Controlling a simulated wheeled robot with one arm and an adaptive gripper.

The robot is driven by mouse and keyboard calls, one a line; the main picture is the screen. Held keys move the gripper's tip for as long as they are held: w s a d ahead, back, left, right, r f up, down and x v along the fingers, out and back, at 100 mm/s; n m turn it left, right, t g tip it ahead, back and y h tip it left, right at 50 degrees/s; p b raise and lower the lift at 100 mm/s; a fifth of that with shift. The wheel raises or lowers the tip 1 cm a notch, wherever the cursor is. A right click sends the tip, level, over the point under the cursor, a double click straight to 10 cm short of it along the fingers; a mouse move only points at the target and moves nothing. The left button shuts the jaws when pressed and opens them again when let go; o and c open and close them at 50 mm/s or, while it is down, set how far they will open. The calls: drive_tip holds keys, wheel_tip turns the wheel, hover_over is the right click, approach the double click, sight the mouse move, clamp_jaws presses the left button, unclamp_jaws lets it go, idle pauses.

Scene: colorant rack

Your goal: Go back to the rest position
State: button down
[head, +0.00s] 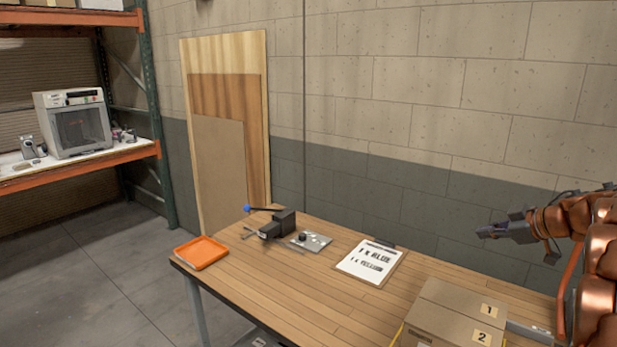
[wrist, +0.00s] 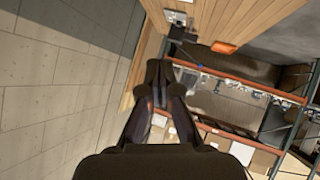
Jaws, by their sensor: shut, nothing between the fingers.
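My gripper (head: 488,232) is at the right of the head view, raised above the right end of the wooden table and pointing left. Its fingers are shut with nothing between them. In the wrist view my gripper (wrist: 158,72) also shows, its dark fingers together in front of the far shelving. It touches nothing that I can see.
The wooden table (head: 310,270) bears an orange tray (head: 200,252), a dark clamp-like device (head: 277,225), a clipboard (head: 370,262) and cardboard boxes (head: 440,318) below my arm. The block wall (head: 450,130) runs behind. Orange shelving (head: 80,168) holds a white machine (head: 75,125).

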wheel_tip(320, 180, up, 16)
drive_tip(key=w+m+t+h, duration=0.3)
drive_tip(key=m+t+h, duration=0.25)
drive_tip(key=h, duration=0.45)
drive_tip(key=s+a+f+m+g, duration=0.4)
drive_tip(key=s+a+f+g, duration=0.1)
drive_tip(key=s+f, duration=0.5)
drive_tip(key=s+a+f+m+g, duration=0.3)
drive_tip(key=s+a+f+g, duration=0.3)
drive_tip(key=s, duration=0.6)
drive_tip(key=s+a+f+n+g+y, duration=0.1)
drive_tip(key=s+a+f+g, duration=0.1)
drive_tip(key=s+a+f, duration=0.2)
drive_tip(key=s+a+f+g+y, duration=0.2)
drive_tip(key=s+a+f, duration=0.2)
drive_tip(key=s+a, duration=0.4)
drive_tip(key=s+a+f+n+g+y, duration=0.1)
drive_tip(key=s+a+f, duration=0.3)
drive_tip(key=s, duration=0.7)
drive_tip(key=shift+s+a+f+n+g+y, duration=0.15)
drive_tip(key=shift+s+a+n+g+y, duration=0.35)
drive_tip(key=shift+a, duration=0.6)
drive_tip(key=shift+w, duration=0.15)
